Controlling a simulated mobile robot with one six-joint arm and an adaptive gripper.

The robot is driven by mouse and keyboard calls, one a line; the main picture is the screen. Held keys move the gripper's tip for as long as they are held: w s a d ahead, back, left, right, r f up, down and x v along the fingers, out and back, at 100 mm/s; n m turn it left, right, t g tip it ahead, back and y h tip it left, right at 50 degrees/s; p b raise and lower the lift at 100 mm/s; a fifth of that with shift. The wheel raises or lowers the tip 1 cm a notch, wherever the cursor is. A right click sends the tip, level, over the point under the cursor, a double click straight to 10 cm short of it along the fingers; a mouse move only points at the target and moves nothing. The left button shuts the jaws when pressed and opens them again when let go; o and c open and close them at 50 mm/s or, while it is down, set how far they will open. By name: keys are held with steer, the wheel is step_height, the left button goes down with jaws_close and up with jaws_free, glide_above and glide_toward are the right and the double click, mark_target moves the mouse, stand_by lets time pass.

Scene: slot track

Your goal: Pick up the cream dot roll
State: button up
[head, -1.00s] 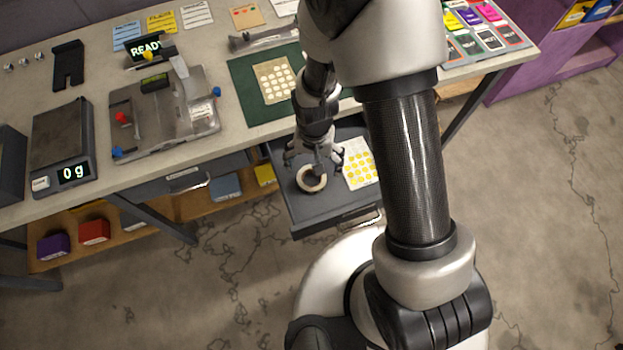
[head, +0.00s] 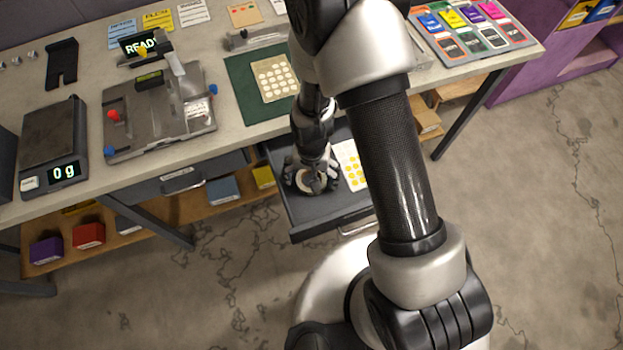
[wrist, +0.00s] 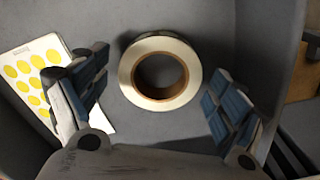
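The cream dot roll (wrist: 190,57) is a pale ring with a brown core, lying flat on the grey drawer floor. It shows in the wrist view and, partly covered, in the head view (head: 303,184). My gripper (wrist: 153,98) is open, with its two blue-padded fingers on either side of the roll and apart from it. In the head view my gripper (head: 312,184) is down in the open drawer (head: 297,217), over the roll.
A white sheet of yellow dots (wrist: 22,68) lies left of the roll in the wrist view; it also shows in the head view (head: 352,165). The drawer walls surround my gripper. The worktop edge is behind it. A green mat with a dot sheet (head: 277,78) lies on the worktop.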

steer(key=c, duration=1.1)
steer(key=shift+o, duration=0.2)
